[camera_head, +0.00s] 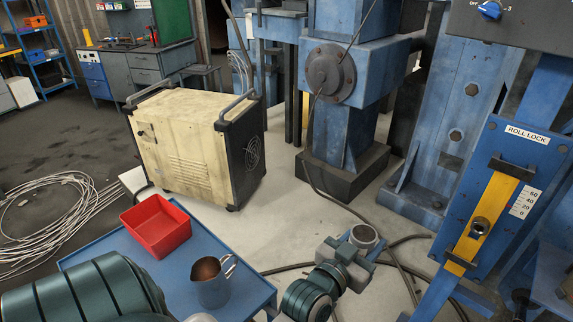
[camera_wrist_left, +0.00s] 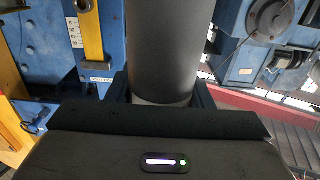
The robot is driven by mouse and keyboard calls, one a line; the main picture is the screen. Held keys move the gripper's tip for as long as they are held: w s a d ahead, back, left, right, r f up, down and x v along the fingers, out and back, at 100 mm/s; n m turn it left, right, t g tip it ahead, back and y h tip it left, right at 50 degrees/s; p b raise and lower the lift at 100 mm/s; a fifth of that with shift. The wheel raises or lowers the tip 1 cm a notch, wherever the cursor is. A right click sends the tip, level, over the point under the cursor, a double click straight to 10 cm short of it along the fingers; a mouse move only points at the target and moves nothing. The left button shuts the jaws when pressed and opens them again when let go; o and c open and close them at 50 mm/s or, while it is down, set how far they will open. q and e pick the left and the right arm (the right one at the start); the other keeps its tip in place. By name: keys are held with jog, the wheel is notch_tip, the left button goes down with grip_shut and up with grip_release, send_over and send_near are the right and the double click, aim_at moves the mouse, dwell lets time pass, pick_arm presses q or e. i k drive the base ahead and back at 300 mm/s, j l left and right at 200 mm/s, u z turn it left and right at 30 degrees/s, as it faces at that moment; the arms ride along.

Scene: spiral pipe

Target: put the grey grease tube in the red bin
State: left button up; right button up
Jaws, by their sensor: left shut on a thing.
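The grey grease tube (camera_head: 365,236) is in my left gripper (camera_head: 352,254), right of the blue cart in the head view. I see mostly its round end there. In the left wrist view the grey tube (camera_wrist_left: 163,50) stands large between the dark fingers (camera_wrist_left: 163,95), and its far end runs out of the picture. The left gripper is shut on it. The red bin (camera_head: 157,239) sits on the blue cart top, to the left of and apart from the gripper. Its visible inside looks empty. My right gripper is not in view.
A metal jug (camera_head: 212,281) stands on the blue cart (camera_head: 245,290), between the bin and my left gripper. A cream machine box (camera_head: 190,145) stands behind the cart. A blue panel with a yellow lever (camera_head: 487,215) is at the right. Cables lie on the floor.

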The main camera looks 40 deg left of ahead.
aim_at(148, 238)
jog(key=k+j, duration=0.15)
jog(key=k, duration=0.5)
jog(key=k+j+u, duration=0.1)
jog(key=k, duration=0.5)
jog(key=k+j, duration=0.1)
jog(key=j, duration=0.45)
jog(key=k+j, duration=0.1)
jog(key=j, duration=0.4)
jog(key=k+j+u, duration=0.1)
jog(key=j, duration=0.45)
jog(key=i+j, duration=0.25)
jog(key=j, duration=0.15)
jog(key=i+j, duration=0.25)
jog(key=j, duration=0.15)
